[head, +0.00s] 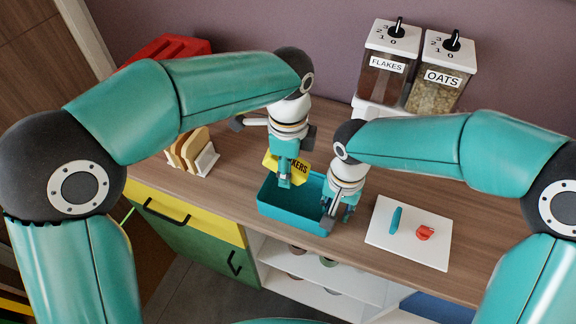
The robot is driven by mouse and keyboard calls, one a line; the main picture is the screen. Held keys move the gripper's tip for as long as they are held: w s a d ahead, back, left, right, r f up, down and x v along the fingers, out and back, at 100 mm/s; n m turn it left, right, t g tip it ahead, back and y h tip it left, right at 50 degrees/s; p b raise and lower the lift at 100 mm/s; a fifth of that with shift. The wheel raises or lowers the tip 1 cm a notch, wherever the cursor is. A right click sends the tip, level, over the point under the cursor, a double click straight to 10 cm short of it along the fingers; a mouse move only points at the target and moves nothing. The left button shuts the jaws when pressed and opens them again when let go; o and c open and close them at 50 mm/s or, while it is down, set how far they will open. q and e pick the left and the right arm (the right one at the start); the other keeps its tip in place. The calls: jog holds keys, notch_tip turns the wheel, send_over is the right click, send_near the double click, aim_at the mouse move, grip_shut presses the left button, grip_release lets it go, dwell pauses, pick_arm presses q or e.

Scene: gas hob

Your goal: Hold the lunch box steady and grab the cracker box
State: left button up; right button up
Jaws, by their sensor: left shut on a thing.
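The teal lunch box (262,197) is an open tray near the counter's front edge. The yellow cracker box (305,170), with "KERS" readable, is tilted at the lunch box's back edge, partly covered by my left gripper. My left gripper (285,182) points down and is shut on the cracker box. I cannot tell whether the cracker box touches the lunch box. My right gripper (340,213) is at the lunch box's right wall. Its fingers overlap that wall, and whether they are closed on it is unclear.
A white board (430,252) with a teal piece (396,220) and a red piece (425,233) lies to the right. Bread slices stand in a white rack (205,160) to the left. FLAKES (385,75) and OATS (436,88) dispensers and a red item (165,48) stand behind.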

jog(key=shift+r, duration=0.1)
notch_tip(320, 180, up, 11)
jog(key=shift+r, duration=0.35)
dwell(0.3)
